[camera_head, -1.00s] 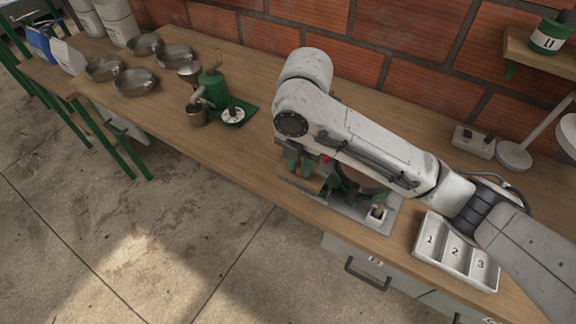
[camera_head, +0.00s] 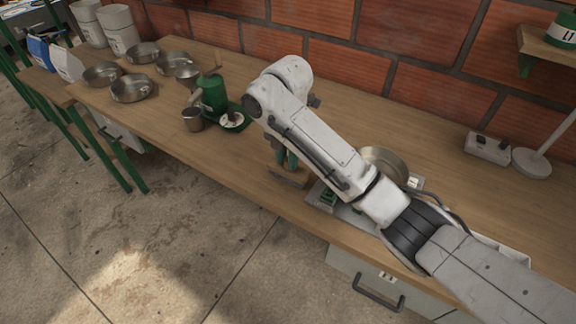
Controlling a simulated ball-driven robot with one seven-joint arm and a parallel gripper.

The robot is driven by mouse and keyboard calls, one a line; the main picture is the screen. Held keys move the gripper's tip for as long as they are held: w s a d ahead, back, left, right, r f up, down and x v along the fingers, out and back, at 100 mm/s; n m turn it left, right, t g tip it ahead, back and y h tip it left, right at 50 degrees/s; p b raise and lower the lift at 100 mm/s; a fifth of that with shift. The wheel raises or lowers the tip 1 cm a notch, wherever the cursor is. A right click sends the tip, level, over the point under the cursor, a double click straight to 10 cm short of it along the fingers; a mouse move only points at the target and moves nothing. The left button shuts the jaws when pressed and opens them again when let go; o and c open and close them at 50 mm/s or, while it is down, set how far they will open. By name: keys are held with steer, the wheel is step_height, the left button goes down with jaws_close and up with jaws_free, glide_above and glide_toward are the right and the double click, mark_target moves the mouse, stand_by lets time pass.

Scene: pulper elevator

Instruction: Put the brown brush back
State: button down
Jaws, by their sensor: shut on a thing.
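My gripper (camera_head: 286,163) points down over the front part of the wooden bench, left of the metal plate. Its green fingers are shut on a slim dark thing (camera_head: 288,181), which looks like the brown brush. It is small and seen at a slant, so its bristles and colour are not clear. I cannot tell whether it touches the bench. My arm hides part of the bench behind and to the right of the gripper.
A green hand grinder (camera_head: 212,94) and a metal cup (camera_head: 193,120) stand left of my gripper. Several metal pans (camera_head: 131,88) are farther left. A round metal pan (camera_head: 386,160) shows behind my arm. A switch box (camera_head: 487,147) and a lamp base (camera_head: 531,163) are at right.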

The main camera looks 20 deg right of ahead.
steer(key=shift+f, duration=1)
steer(key=shift+f, duration=0.2)
steer(key=c, duration=0.9)
jaws_free()
steer(key=shift+c, duration=0.2)
steer(key=shift+r, duration=0.1)
step_height(320, 180, up, 12)
steer(key=p, duration=0.4)
steer(key=shift+r, duration=0.1)
